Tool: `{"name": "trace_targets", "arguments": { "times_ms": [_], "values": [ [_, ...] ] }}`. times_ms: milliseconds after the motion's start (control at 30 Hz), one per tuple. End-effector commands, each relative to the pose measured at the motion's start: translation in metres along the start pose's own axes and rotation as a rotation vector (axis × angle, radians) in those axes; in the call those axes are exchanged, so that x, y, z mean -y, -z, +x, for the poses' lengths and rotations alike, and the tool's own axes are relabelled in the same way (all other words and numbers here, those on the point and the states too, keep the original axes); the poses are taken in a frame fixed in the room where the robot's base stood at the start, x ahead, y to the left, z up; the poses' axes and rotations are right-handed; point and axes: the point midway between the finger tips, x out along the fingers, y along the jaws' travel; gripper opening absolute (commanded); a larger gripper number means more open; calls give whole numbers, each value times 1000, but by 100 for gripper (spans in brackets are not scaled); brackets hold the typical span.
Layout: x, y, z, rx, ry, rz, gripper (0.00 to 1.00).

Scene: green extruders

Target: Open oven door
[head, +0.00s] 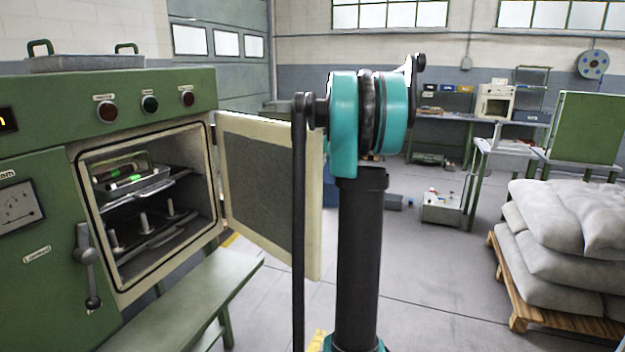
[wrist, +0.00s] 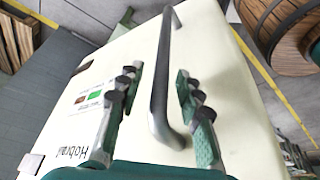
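The green oven (head: 120,95) stands at the left in the head view. Its cream-edged door (head: 262,185) is swung wide open to the right, with the dark inner panel showing. In the wrist view the cream outer face of the door (wrist: 225,75) fills most of the picture, with a grey bar handle (wrist: 160,75) on it. My gripper (wrist: 156,78) is open, one finger on each side of the handle, with visible gaps between fingers and bar. In the head view the gripper is hidden behind the door and my arm.
Racks (head: 150,190) with a tray and glowing green items show inside the oven. A green bench (head: 195,300) stands below the oven opening. Sacks (head: 575,230) on a wooden pallet (head: 520,295) stand at the right. The floor between is mostly clear.

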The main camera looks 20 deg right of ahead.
Motion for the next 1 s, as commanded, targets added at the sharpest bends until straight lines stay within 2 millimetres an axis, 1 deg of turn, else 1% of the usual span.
{"name": "trace_targets", "arguments": {
  "times_ms": [167, 267, 367, 600, 700, 833, 1000],
  "values": [
    [0, 0, -3, 0, 0, 1, 36],
    [0, -1, -13, 0, 0, 2, 36],
    [0, -1, -30, 0, 0, 2, 36],
    [0, -1, -79, 0, 0, 2, 36],
    [0, 0, -96, 0, 0, 2, 36],
    [-1, -1, -112, 0, 0, 1, 36],
    [0, 0, -120, 0, 0, 0, 36]
  ]
}}
